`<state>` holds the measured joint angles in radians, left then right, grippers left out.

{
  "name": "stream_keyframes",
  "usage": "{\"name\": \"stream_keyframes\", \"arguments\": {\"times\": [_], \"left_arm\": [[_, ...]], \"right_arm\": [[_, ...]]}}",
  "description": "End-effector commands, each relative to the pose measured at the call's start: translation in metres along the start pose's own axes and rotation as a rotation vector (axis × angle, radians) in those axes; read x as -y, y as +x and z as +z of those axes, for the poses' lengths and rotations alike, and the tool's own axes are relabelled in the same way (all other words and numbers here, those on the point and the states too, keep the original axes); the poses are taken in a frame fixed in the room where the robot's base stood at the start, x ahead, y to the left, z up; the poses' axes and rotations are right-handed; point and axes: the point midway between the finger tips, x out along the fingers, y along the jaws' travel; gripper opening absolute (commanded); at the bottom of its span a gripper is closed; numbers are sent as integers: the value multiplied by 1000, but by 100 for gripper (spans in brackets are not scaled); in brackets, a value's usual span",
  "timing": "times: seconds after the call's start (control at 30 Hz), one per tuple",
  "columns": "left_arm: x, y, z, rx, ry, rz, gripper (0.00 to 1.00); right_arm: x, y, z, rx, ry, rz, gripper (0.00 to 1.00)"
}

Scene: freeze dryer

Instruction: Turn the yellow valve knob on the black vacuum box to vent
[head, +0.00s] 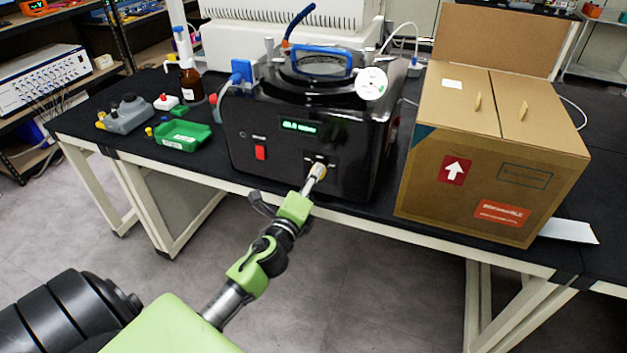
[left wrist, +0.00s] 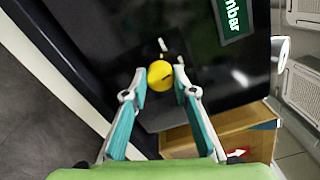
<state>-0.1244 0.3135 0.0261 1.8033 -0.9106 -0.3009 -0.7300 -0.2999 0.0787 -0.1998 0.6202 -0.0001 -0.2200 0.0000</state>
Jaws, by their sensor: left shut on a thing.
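The black vacuum box (head: 300,150) stands on the bench in the head view, with a lit green display, a red switch and a round gauge on top. Its front panel also shows in the left wrist view (left wrist: 100,40). The yellow valve knob (left wrist: 160,75) sits on that panel, with a dark mark on its face and white marks beside it. My left gripper (head: 317,172) reaches the lower right of the box front. In the left wrist view its fingers (left wrist: 160,82) stand on both sides of the knob, shut on it. My right gripper is not in view.
A cardboard box (head: 480,150) stands close to the right of the vacuum box. A green tray (head: 183,135), a grey rack (head: 128,115) and a brown bottle (head: 191,82) are to the left. The bench's front edge runs just below the knob.

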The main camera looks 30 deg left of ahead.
Motion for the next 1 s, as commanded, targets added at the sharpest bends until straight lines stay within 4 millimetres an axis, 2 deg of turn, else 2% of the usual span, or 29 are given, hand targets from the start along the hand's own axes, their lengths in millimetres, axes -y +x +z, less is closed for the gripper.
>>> {"name": "stream_keyframes", "arguments": {"times": [0.6, 1.0], "left_arm": [[-2, 0, 0, 2, -570, 1, 4], [-3, 0, -1, 2, -794, 2, 4]], "right_arm": [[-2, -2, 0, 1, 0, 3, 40], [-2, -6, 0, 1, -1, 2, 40]]}}
